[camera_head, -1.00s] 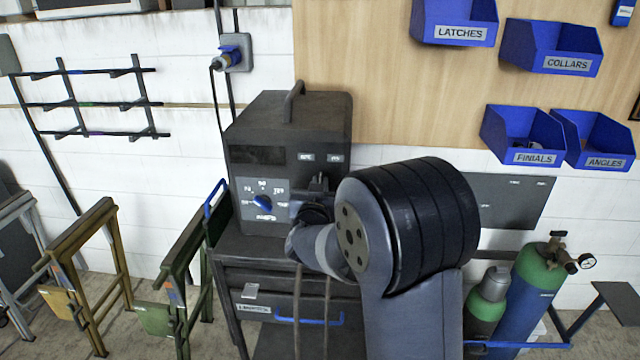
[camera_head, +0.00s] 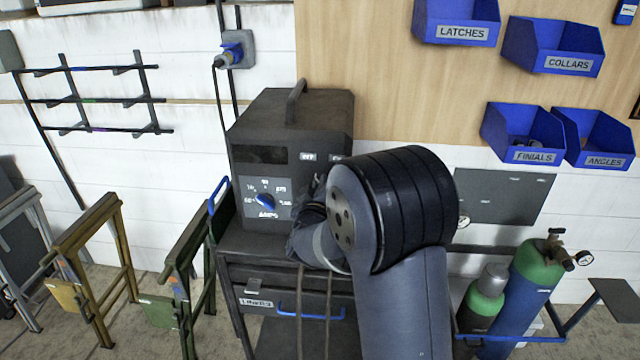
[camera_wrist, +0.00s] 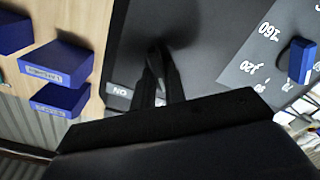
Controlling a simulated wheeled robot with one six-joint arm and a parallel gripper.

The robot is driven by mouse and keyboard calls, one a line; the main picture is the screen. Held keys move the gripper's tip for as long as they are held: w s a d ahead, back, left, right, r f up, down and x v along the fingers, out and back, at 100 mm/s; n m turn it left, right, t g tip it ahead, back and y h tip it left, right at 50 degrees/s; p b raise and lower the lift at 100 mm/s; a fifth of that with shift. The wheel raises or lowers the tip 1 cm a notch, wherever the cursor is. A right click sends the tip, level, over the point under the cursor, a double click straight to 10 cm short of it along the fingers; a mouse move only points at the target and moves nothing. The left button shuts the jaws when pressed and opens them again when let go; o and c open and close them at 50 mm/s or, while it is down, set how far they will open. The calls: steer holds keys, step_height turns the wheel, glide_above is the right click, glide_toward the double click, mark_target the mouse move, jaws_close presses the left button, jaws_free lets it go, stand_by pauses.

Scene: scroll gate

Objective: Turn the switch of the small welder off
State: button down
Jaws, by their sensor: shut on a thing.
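The small welder (camera_head: 290,125) is a dark grey box with a top handle, standing on a cart. Its front has a dark display, small OFF and ON labels and a light dial plate with a blue knob (camera_head: 265,201). The knob also shows at the right of the wrist view (camera_wrist: 300,60). My gripper (camera_wrist: 158,70) is at the front panel, right of the dial plate in the head view, below the labels. The ON label (camera_wrist: 119,91) shows beside the fingers.
The cart (camera_head: 255,272) has a drawer with a blue handle, and dark hoses hang before it. Gas cylinders (camera_head: 520,290) stand at right. Blue bins (camera_head: 525,135) hang on the wall board. Folding stands (camera_head: 95,260) are at left.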

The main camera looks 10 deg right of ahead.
stand_by(0.3)
steer(key=c, duration=1.5)
jaws_free()
steer(key=shift+o, duration=0.2)
steer(key=b+v, duration=0.2)
steer(key=v, duration=0.9)
steer(key=shift+w, duration=0.1)
